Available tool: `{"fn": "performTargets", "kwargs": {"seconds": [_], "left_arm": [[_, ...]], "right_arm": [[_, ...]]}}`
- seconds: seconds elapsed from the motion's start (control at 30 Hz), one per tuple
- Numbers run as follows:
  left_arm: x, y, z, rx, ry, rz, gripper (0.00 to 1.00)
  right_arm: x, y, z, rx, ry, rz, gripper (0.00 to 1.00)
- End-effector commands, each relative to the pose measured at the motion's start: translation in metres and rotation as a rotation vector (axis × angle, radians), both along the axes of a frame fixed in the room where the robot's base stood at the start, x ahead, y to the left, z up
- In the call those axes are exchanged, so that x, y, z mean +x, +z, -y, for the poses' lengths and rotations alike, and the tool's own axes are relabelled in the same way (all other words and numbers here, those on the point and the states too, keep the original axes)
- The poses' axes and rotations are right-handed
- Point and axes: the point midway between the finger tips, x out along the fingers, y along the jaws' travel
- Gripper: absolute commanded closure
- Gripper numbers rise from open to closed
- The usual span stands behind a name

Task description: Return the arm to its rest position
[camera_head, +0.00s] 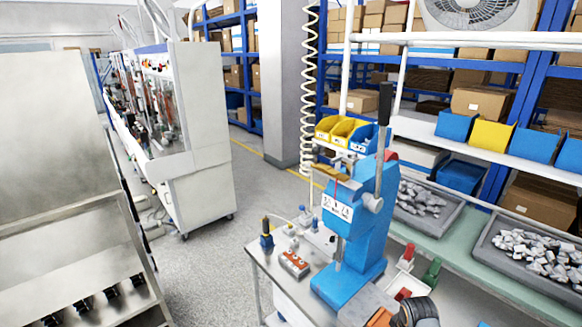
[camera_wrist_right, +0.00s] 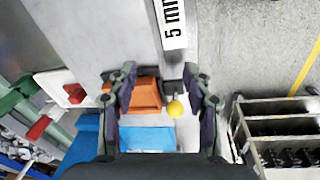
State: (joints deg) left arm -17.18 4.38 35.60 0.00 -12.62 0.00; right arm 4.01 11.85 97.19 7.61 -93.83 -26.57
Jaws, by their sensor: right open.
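My right gripper (camera_wrist_right: 162,82) shows in the right wrist view with its two dark fingers spread apart. An orange block (camera_wrist_right: 146,95) and a small yellow ball (camera_wrist_right: 175,108) appear between the fingers in the picture. I cannot tell how far they are from the fingertips, and neither is visibly gripped. In the head view a blue press (camera_head: 362,215) with a black-handled lever stands on a small table (camera_head: 285,295). An orange-and-white block (camera_head: 294,264) lies left of the press. My left gripper is not in view.
A bench with grey trays of metal parts (camera_head: 538,250) runs along the right. Yellow bins (camera_head: 342,130) stand behind the press. A white machine cabinet (camera_head: 198,120) and a metal rack (camera_head: 75,240) are on the left. The floor (camera_head: 235,195) between is clear.

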Motion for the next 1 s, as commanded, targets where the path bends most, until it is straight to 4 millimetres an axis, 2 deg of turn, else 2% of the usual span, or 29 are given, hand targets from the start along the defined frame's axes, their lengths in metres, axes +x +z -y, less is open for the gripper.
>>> {"fn": "performTargets", "kwargs": {"seconds": [0.03, 0.1, 0.3, 0.5, 0.7, 1.0], "left_arm": [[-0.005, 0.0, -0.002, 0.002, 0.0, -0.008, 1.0], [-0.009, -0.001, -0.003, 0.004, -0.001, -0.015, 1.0], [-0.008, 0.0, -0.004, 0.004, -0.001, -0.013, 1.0], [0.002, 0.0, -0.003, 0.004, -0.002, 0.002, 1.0], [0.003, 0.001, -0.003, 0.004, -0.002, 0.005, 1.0], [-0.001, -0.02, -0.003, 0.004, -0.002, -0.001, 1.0]], "right_arm": [[-0.017, 0.0, -0.007, 0.002, -0.025, 0.016, 0.5], [-0.037, 0.004, -0.016, 0.007, -0.069, 0.046, 0.5], [-0.089, 0.024, -0.034, 0.031, -0.191, 0.119, 0.5], [-0.127, 0.05, -0.046, 0.061, -0.294, 0.177, 0.5], [-0.158, 0.078, -0.052, 0.089, -0.385, 0.223, 0.5], [-0.142, -0.016, -0.044, 0.08, -0.393, 0.191, 0.5]]}}
